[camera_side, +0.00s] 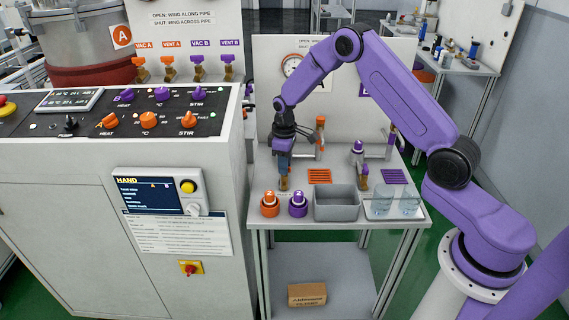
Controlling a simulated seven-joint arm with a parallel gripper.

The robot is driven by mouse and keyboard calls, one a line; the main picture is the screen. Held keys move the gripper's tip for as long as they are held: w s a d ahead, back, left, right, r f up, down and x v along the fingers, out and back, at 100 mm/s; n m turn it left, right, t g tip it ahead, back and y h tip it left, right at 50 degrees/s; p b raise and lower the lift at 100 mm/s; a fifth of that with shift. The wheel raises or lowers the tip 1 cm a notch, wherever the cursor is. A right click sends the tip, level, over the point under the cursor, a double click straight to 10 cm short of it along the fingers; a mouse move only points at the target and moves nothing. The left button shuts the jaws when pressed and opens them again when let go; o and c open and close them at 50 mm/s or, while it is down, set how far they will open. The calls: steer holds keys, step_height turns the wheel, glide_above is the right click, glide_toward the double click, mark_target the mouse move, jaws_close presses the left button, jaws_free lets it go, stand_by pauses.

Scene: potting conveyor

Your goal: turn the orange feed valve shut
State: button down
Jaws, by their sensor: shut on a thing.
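My gripper (284,172) points down over the left part of the small work table. It is shut on the orange feed valve. The valve's brass lower body (284,185) shows just under my fingers. Its orange wing is hidden by the gripper, so I cannot tell whether it lies along or across the pipe. An upright orange part (320,130) stands to the right of my gripper.
Orange (269,205) and purple (298,206) capped containers stand at the table's front edge, close below the gripper. A grey bin (336,203) and a tray with two glass beakers (382,201) are to the right. The control cabinet (60,215) rises close on the left.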

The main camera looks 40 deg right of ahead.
steer(key=shift+n, duration=1.2)
steer(key=c, duration=1.2)
jaws_free()
step_height(320, 180, up, 18)
steer(key=shift+f, duration=0.25)
